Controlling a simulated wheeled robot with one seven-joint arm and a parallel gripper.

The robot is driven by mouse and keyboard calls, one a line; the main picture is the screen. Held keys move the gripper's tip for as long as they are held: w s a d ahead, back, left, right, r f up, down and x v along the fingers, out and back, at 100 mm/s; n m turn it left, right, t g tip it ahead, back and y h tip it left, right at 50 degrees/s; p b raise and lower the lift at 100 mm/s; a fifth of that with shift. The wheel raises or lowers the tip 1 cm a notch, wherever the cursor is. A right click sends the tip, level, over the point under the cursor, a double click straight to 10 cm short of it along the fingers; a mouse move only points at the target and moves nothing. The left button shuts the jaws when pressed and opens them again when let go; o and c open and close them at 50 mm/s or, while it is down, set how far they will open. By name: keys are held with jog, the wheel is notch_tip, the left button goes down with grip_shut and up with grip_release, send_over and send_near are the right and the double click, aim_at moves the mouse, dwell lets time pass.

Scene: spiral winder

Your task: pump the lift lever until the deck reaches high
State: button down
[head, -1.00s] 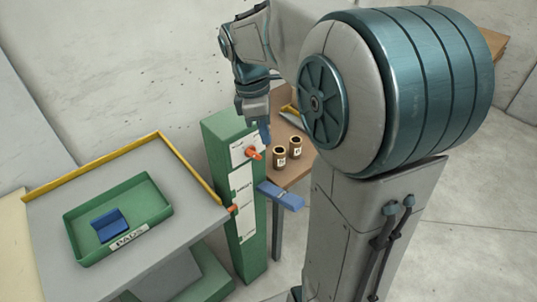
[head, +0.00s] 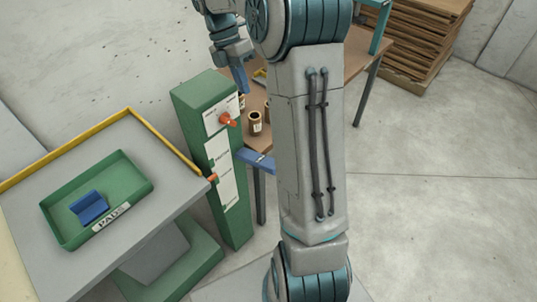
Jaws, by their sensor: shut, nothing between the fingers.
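The lift's grey deck (head: 130,240) has a yellow raised edge and stands at the left, beside a green post (head: 187,98). An orange pointer (head: 212,178) sits at the left edge of the post's lower white scale (head: 227,190), about midway down; its lettering is too small to read. The blue lift lever (head: 256,160) sticks out from the post's right side, its far end partly hidden by my arm. My gripper (head: 240,82) is shut and empty, pointing down above and behind the lever, apart from it, near the orange knob (head: 229,120) on the post.
A green tray (head: 60,228) labelled PADS holds a blue pad (head: 88,207) on the deck. A brown table (head: 345,62) behind the post carries small labelled cans (head: 255,122). Stacked boards (head: 415,40) stand at the back right. Open floor lies to the right.

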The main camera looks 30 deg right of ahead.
aim_at(268, 162)
jog(key=p+x, duration=0.2)
jog(key=x, duration=2.1)
jog(key=shift+f, duration=0.25)
jog(key=shift+s, duration=0.1)
